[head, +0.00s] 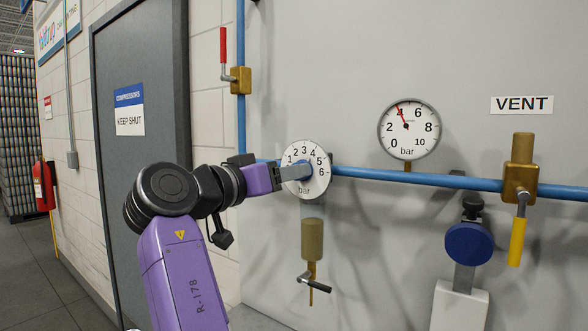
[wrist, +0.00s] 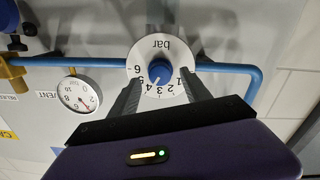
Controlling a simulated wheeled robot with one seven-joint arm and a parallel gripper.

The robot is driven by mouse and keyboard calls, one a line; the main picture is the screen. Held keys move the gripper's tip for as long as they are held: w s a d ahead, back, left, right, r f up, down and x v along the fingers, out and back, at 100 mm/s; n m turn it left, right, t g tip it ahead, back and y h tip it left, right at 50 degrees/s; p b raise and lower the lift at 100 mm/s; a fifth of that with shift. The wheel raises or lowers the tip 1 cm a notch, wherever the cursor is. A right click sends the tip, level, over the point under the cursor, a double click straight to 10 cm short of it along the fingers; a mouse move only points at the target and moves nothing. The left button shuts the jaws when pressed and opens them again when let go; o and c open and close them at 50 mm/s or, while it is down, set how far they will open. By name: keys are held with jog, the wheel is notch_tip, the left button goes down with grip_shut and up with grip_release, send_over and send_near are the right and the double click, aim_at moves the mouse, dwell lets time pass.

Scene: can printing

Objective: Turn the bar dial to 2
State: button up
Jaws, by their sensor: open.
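The bar dial (head: 318,186) is a round white plate on the wall, numbered 1 to 6, with a blue knob at its centre. In the wrist view the dial (wrist: 158,48) appears upside down, and its blue knob (wrist: 160,72) has a small pale mark that seems to point near 4. My gripper (head: 296,172) is at the dial's face, partly hiding the knob in the head view. In the wrist view my gripper (wrist: 161,79) is open, one finger on each side of the knob, with gaps visible. Depth to the dial is unclear.
A pressure gauge (head: 408,128) right of the dial reads about 4 bar. A blue pipe (head: 450,180) runs to a brass vent valve (head: 519,170) with a yellow handle. A red-handled valve (head: 240,80) is above left. A brass fitting (head: 312,240) hangs below the dial.

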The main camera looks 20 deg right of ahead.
jog(key=shift+x, duration=1.3)
grip_shut()
jog(key=shift+n+p, duration=0.3)
jog(key=shift+p, duration=0.1)
jog(key=shift+n+p, duration=4.3)
jog(key=shift+n, duration=1.3)
